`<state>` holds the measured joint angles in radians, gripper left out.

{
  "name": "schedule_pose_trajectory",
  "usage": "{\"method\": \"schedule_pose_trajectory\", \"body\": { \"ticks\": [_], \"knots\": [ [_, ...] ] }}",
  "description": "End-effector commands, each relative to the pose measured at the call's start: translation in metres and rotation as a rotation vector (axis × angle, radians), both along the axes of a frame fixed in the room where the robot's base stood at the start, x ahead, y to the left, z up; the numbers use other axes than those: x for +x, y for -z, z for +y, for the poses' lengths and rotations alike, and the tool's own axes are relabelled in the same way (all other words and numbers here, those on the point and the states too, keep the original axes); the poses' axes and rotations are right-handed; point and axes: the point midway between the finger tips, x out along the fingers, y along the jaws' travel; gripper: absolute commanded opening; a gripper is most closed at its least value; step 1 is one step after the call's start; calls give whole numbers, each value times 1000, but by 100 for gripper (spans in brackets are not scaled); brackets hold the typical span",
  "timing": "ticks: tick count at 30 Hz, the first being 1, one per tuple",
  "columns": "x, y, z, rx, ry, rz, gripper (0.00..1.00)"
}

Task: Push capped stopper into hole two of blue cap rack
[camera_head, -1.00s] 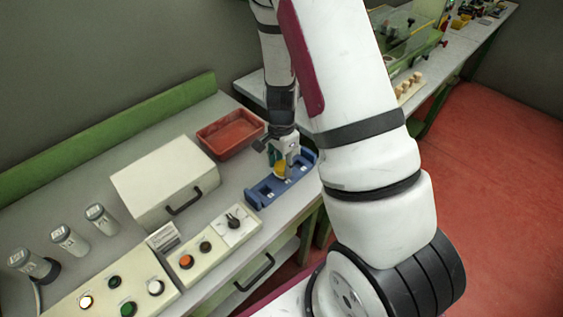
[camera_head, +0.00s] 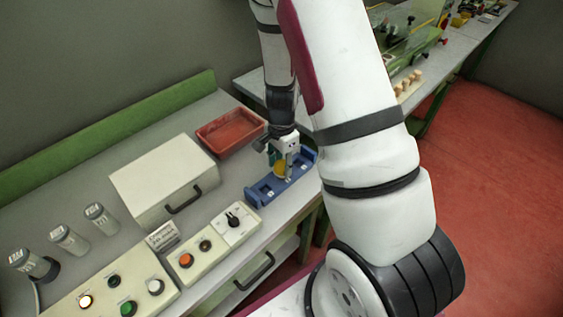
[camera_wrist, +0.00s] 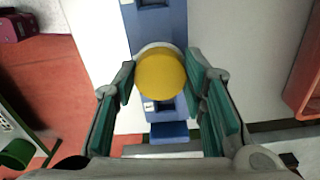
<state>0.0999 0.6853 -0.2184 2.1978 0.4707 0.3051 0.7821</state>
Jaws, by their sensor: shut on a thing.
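The capped stopper shows as a round yellow cap (camera_wrist: 161,76) between the two green finger pads of my gripper (camera_wrist: 165,90) in the wrist view. My gripper is shut on it. In the head view the yellow cap (camera_head: 281,171) shows just below my gripper (camera_head: 282,160), over the middle of the blue cap rack (camera_head: 262,193). The rack also runs under the stopper in the wrist view (camera_wrist: 168,112). The cap hides the stopper's lower part, so I cannot tell how deep it sits in a hole. Label plates on the rack are too small to read.
A red tray (camera_head: 229,133) lies behind the rack to the left. A white box with a black handle (camera_head: 162,178) and a control panel with a knob (camera_head: 233,222) stand to the left. The bench's front edge is close to the rack.

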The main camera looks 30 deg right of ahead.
Motion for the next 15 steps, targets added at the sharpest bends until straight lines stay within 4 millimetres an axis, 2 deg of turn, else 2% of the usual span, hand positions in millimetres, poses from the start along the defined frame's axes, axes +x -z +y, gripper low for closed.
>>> {"method": "schedule_pose_trajectory", "body": {
  "ticks": [15],
  "knots": [
    [0, 7, 0, 0, 0, 0, 21]
  ]
}}
